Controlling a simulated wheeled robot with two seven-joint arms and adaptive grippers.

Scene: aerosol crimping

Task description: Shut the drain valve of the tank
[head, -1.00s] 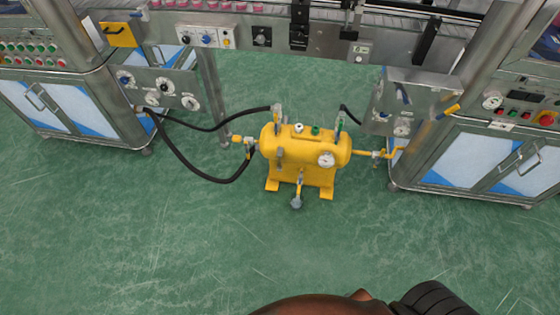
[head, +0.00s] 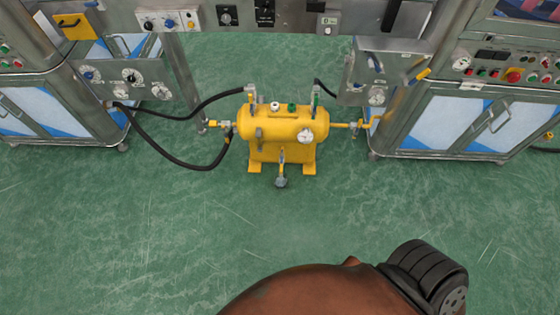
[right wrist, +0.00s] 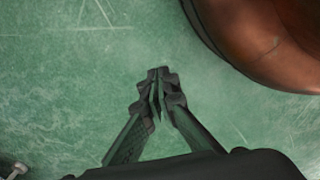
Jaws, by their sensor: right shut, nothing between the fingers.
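The yellow tank (head: 285,125) stands on the green floor between two machine cabinets in the head view. The drain valve (head: 281,170) hangs on a short pipe below the front of the tank, with a grey end (head: 280,182) low over the floor; its handle is too small to tell its position. My right gripper (right wrist: 158,82) is in the right wrist view, shut and empty, above bare floor. A small metal piece (right wrist: 14,171) shows at the lower left corner of that view; I cannot tell what it is. My left gripper is in neither current view.
Black hoses (head: 190,165) run from the left cabinet to the tank. A yellow pipe (head: 345,125) links the tank to the right cabinet (head: 450,120). The floor (head: 130,230) in front of the tank is clear.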

